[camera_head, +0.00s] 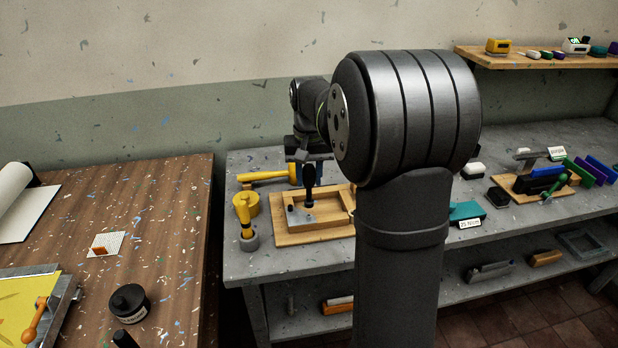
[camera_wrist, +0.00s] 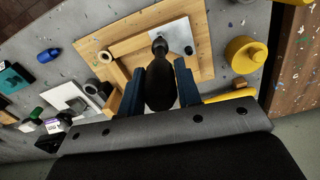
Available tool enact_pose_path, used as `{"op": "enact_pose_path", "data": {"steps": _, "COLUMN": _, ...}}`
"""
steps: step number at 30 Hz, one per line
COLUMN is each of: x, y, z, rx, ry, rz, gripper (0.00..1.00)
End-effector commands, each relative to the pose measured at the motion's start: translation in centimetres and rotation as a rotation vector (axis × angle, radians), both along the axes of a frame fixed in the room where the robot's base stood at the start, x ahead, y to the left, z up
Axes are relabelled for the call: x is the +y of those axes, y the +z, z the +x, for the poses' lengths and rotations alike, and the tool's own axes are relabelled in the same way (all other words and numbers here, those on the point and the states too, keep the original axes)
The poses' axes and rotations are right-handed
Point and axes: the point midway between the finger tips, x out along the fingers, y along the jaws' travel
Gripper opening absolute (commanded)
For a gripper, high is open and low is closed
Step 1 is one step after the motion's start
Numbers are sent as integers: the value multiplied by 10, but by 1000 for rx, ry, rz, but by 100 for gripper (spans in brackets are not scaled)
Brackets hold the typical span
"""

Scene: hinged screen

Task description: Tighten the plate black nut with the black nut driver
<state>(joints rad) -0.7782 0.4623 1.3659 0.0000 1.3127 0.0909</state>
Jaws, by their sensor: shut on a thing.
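My gripper (camera_head: 309,160) is shut on the black nut driver (camera_head: 309,182), with a blue finger on each side of its handle in the wrist view (camera_wrist: 160,88). The driver points down over the wooden frame (camera_head: 330,222). Inside the frame lies a grey metal plate (camera_wrist: 172,34). A small black nut (camera_head: 290,208) stands on the plate and shows as a dark spot in the wrist view (camera_wrist: 188,50). The driver's tip is beside this spot, apart from it. What lies directly under the tip is hidden, and I cannot tell whether the tip touches anything.
A yellow-handled tool (camera_head: 264,176) lies behind the frame. A teal box (camera_head: 466,211) stands to the right. My arm covers the bench's middle in the head view.

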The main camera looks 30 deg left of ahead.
Motion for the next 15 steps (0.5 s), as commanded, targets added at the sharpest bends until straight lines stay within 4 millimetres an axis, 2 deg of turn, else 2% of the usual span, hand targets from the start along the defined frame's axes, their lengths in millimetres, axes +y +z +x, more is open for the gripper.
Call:
{"op": "enact_pose_path", "data": {"steps": 4, "x": 7, "y": 2, "z": 1, "rx": -1, "ry": 10, "rz": 1, "gripper": 8}}
{"op": "enact_pose_path", "data": {"steps": 12, "x": 55, "y": 16, "z": 3, "rx": 0, "ry": 81, "rz": 0, "gripper": 8}}
{"op": "enact_pose_path", "data": {"steps": 15, "x": 63, "y": 19, "z": 3, "rx": 0, "ry": 94, "rz": 0, "gripper": 8}}
